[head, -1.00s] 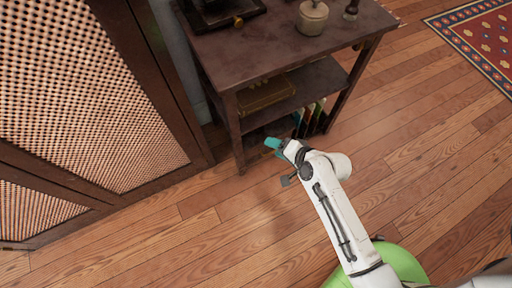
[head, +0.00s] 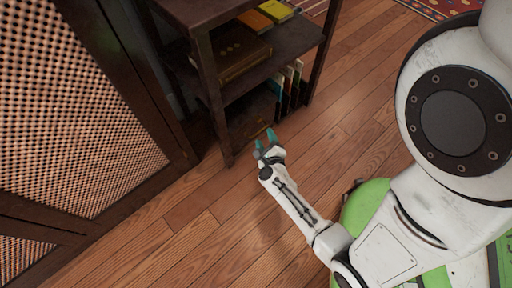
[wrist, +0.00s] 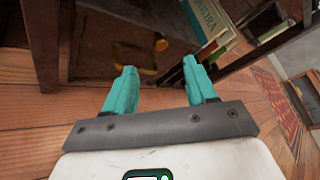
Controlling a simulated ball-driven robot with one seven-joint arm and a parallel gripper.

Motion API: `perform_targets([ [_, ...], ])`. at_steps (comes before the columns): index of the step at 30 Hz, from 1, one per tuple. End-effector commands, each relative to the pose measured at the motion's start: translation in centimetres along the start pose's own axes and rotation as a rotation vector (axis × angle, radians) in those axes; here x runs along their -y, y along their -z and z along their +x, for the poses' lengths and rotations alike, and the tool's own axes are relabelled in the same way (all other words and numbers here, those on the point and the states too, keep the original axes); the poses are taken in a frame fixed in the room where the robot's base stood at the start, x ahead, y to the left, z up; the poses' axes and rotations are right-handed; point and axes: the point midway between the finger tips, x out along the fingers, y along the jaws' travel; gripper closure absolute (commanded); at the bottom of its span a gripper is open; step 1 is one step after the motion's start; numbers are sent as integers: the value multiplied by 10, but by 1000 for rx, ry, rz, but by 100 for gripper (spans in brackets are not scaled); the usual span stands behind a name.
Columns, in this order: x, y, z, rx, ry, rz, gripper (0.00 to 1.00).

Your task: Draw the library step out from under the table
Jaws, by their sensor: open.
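A dark brown wooden box, seemingly the library step (head: 248,118), sits on the floor under the table (head: 208,75), below its shelf. Its front also shows in the wrist view (wrist: 105,45), with a small brass-coloured piece on it. Its back is hidden in shadow. My gripper (head: 265,141) is open and empty, just in front of the box near its lower front. In the wrist view its teal fingers (wrist: 160,68) point toward the box front with a gap between them. I cannot tell whether a fingertip touches it.
Several upright books (head: 287,88) stand right beside the box; they show at the top of the wrist view (wrist: 200,22). A brown case (head: 236,55) and orange and yellow books (head: 262,15) lie on the shelf above. A lattice-fronted cabinet (head: 75,100) stands left. The wooden floor in front is clear.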

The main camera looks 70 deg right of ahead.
Motion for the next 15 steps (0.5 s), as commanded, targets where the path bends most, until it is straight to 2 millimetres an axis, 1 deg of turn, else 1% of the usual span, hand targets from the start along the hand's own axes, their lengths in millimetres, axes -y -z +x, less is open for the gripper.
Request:
perform_targets([
  [1, -1, 5, 1, -11, 10, 13, 44],
  [3, 0, 8, 0, -18, 17, 22, 44],
  [11, 0, 7, 0, -18, 17, 21, 44],
  [15, 0, 7, 4, -17, 18, 21, 44],
])
